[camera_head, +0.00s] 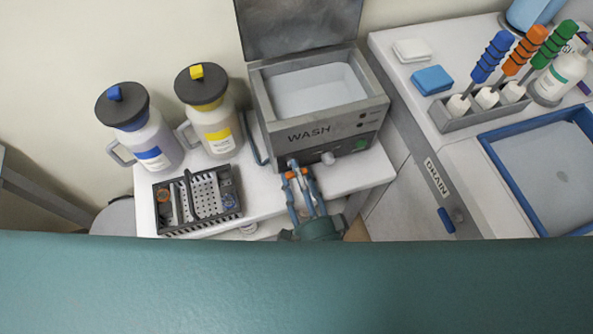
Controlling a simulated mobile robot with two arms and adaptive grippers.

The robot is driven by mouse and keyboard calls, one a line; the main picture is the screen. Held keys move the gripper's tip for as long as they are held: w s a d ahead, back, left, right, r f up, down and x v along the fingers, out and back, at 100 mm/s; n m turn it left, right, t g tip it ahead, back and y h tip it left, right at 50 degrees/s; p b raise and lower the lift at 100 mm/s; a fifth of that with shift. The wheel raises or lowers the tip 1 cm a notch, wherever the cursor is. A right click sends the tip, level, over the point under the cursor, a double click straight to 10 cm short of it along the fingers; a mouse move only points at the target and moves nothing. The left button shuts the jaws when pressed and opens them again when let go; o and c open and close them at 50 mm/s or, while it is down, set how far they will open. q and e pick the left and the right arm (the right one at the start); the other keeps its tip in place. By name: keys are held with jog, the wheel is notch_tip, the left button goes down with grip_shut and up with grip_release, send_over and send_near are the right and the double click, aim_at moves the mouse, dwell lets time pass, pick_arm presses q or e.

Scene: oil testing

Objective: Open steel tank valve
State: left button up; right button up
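The steel tank (318,130) marked WASH stands on the white table with its lid up and pale liquid or a pale surface inside. A grey knob (328,158) sticks out low on its front, with a green button (361,144) to its right. My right gripper (294,168), with blue fingers and orange parts, reaches up to the lower front of the tank, just left of the grey knob. A small blue piece shows at its fingertips; I cannot tell whether it is a valve handle or part of the finger. Whether the fingers grip anything is unclear. My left gripper is out of view.
A metal basket (197,201) with parts sits left of my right gripper. Blue-labelled (140,128) and yellow-labelled (209,112) jugs stand behind it. At right are a DRAIN unit (420,150) with a blue handle (446,220), a brush rack (487,114) and a blue-rimmed basin (515,193).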

jog(key=shift+w+a, duration=0.15)
jog(key=shift+w, duration=0.3)
jog(key=shift+c, duration=0.5)
grip_shut()
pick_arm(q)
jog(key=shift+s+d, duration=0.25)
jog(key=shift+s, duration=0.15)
